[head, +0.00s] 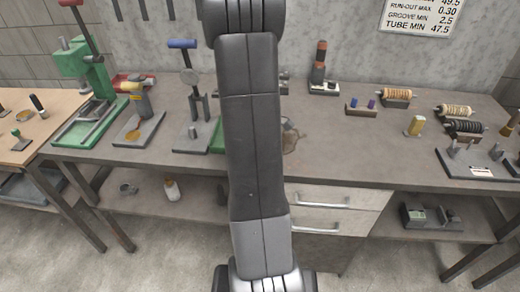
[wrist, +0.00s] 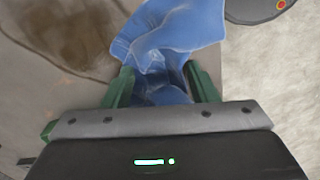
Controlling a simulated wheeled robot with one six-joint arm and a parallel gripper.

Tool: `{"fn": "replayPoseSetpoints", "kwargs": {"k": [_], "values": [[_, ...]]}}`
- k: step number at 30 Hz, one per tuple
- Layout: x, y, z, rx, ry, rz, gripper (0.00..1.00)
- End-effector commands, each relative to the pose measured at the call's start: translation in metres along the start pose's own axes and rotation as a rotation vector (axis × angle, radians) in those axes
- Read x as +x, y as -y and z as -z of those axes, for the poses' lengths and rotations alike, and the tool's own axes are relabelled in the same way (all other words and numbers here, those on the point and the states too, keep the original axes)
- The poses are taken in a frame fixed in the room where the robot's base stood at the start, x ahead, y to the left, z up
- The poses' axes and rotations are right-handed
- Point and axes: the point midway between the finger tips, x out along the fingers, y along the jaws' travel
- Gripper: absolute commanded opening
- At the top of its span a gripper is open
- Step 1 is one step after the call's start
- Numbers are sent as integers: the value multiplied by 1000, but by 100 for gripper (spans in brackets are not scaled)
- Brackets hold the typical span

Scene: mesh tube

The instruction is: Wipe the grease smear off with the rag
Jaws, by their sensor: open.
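A crumpled blue rag (wrist: 172,38) lies by the bench edge in the wrist view, with part of it between the two green fingers of my gripper (wrist: 158,78). The fingers are apart, one on each side of the cloth; I cannot tell whether they touch it. A brown grease smear (wrist: 78,38) is on the grey bench top, left of the rag in the wrist view. In the head view part of the smear (head: 291,137) shows just right of my arm. My arm hides the rag and the gripper there.
The grey workbench (head: 340,158) holds a green press (head: 85,85) and upright tools at left, and a dark stacked piece (head: 319,65) behind the smear. Wire-wound rollers (head: 455,111) and a grey fixture (head: 478,162) stand at right. The bench front right of the smear is clear.

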Motion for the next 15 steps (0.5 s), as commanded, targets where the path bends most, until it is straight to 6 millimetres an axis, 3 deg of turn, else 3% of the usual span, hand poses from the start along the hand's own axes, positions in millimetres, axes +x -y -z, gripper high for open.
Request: {"fn": "replayPoseSetpoints", "kwargs": {"k": [2,13,15], "values": [[1,1,0,0,1,3,43],[1,1,0,0,1,3,3],[1,1,0,0,1,3,0]]}}
